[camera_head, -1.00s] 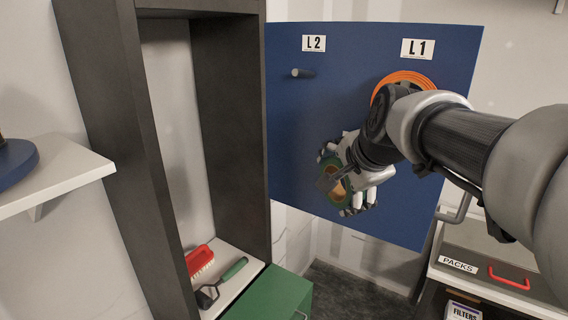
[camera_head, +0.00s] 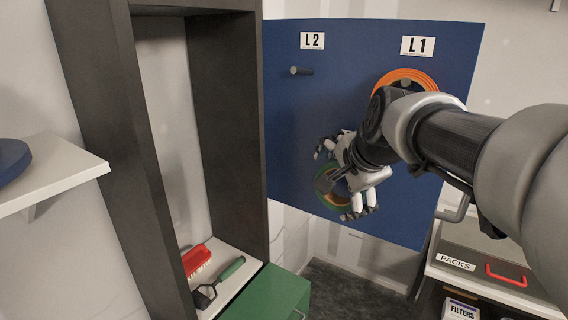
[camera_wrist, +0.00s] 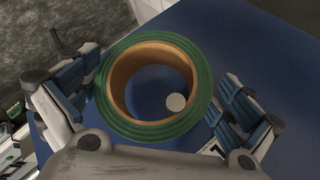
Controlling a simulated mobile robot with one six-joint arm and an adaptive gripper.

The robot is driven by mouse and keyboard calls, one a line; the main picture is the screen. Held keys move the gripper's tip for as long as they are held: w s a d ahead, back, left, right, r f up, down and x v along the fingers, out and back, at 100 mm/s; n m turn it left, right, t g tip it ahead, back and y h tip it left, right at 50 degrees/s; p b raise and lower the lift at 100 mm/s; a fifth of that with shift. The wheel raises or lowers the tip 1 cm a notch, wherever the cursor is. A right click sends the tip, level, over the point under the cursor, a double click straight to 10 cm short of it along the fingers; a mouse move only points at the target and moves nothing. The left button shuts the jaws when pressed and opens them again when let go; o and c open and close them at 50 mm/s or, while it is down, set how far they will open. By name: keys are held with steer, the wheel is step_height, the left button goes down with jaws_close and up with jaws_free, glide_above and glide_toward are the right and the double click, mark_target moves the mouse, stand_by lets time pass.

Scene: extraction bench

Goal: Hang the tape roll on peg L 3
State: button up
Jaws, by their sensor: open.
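The tape roll, with a green outside and a tan core, shows in the wrist view (camera_wrist: 112,112) and partly in the head view (camera_head: 327,197). It is against the blue pegboard (camera_head: 295,130). A pale round peg end (camera_wrist: 176,102) shows inside its hole at the lower right, so the roll appears to be around a peg. My gripper (camera_head: 341,181) is open, its fingers on either side of the roll; the wrist view shows a gap at the right finger (camera_wrist: 240,112), while the left is close to the rim. The label by this peg is hidden.
Peg L 2 (camera_head: 302,71) is bare. An orange ring (camera_head: 425,78) hangs by label L 1, partly behind my arm. A dark shelf frame (camera_head: 228,110) stands left of the board. A PACKS box (camera_head: 480,262) is at lower right.

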steer(key=shift+d+r, duration=0.1)
steer(key=shift+d, duration=0.05)
steer(key=shift+s+r, duration=0.1)
steer(key=shift+r, duration=0.1)
steer(key=v, duration=0.7)
steer(key=s+f+n+g+b, duration=0.2)
steer(key=s+f+n+b, duration=0.5)
steer(key=s+f, duration=0.5)
steer(key=s+a+f+n+g+b, duration=0.1)
steer(key=s+f+n+b, duration=0.6)
steer(key=f, duration=1.4)
steer(key=s, duration=0.5)
steer(key=shift+f+g+h, duration=0.2)
steer(key=shift+g+h, duration=0.2)
